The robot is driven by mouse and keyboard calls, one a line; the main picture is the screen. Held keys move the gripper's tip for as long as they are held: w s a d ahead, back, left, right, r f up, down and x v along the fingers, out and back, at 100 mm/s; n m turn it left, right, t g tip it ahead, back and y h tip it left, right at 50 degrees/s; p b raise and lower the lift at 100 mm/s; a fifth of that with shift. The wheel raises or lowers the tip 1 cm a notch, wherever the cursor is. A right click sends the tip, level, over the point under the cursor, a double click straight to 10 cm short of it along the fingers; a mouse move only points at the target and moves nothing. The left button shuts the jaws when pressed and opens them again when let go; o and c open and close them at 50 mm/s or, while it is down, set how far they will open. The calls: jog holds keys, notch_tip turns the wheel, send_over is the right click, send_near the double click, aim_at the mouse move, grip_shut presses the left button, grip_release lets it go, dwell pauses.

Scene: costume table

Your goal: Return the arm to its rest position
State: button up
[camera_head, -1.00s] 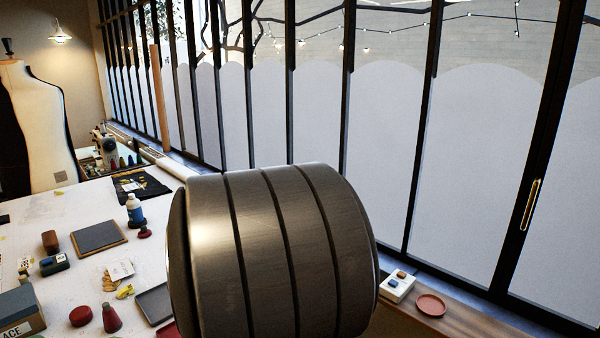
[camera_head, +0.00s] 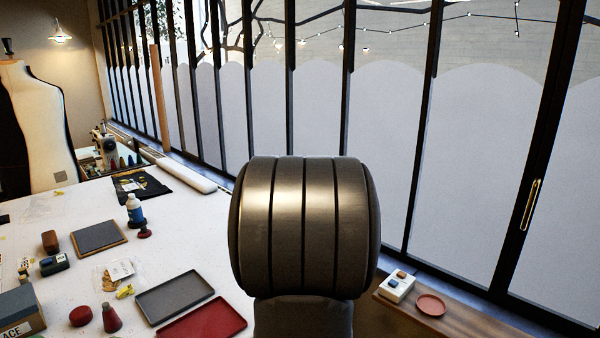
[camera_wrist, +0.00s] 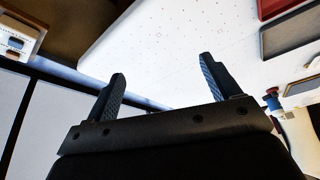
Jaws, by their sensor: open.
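My gripper (camera_wrist: 160,88) shows in the wrist view with its two dark fingers spread wide apart. Nothing is between the fingers, and they are clear of the objects on the table. In the head view a large dark metal part of my arm stands right of the table, in front of the windows. My gripper itself does not show in the head view.
The white table (camera_head: 60,210) holds a grey tray (camera_head: 175,297), a red tray (camera_head: 203,320), a dark board (camera_head: 100,236), a blue-labelled bottle (camera_head: 135,208) and a red cone (camera_head: 111,318). A white box (camera_head: 397,287) and a round red dish (camera_head: 431,305) sit on the windowsill.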

jog(key=w+d+f+m+h, duration=0.1)
jog(key=d+m, duration=0.1)
jog(key=d, duration=1.1)
jog(key=shift+w+f+m, duration=0.15)
jog(key=shift+w+m, duration=0.15)
jog(key=shift+w, duration=0.05)
